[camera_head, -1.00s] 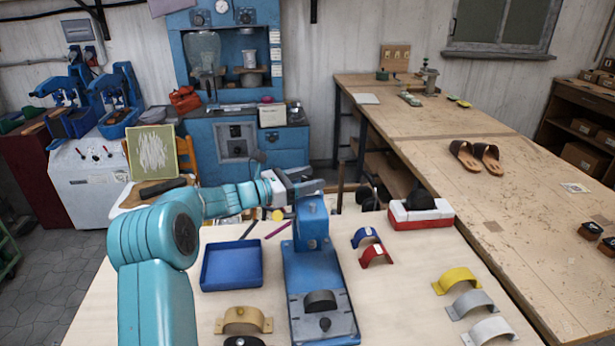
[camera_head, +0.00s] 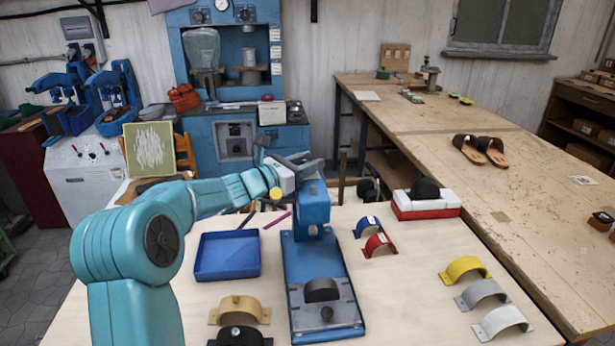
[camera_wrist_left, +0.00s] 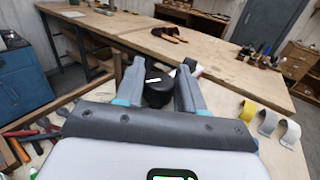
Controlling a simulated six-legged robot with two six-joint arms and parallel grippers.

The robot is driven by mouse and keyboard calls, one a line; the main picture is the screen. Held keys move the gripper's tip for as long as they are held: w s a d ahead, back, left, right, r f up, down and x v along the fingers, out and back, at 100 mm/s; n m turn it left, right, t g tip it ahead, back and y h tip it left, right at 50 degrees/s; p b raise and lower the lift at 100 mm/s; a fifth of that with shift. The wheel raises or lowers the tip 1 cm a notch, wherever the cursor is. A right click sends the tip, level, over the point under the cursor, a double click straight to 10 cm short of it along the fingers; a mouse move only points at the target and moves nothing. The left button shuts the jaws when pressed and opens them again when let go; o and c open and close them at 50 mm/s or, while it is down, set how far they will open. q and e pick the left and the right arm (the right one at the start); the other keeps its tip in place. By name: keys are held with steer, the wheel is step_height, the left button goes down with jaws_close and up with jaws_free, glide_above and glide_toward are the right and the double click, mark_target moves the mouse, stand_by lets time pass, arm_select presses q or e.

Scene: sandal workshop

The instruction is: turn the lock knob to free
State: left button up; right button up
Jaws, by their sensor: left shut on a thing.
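The blue press (camera_head: 306,262) stands on the light table, with a column at its back. My left gripper (camera_head: 308,168) is at the top of this column, reaching in from the left. In the left wrist view, a black round lock knob (camera_wrist_left: 158,92) with a short white mark sits between the two fingers. The gripper is shut on it. In the head view the gripper and column hide the knob. My right gripper is in neither view.
A blue tray (camera_head: 228,256) lies left of the press. A red and white box (camera_head: 428,207) with a black dome stands to the right. Yellow, grey and white curved straps (camera_head: 466,268) lie at the right. Brown sandals (camera_head: 480,150) rest on the workbench (camera_head: 520,215).

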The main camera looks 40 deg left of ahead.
mark_target(308, 161)
arm_select(q)
steer(key=shift+r, duration=0.1)
steer(key=o, duration=0.9)
step_height(308, 161, up, 20)
steer(key=p, duration=0.5)
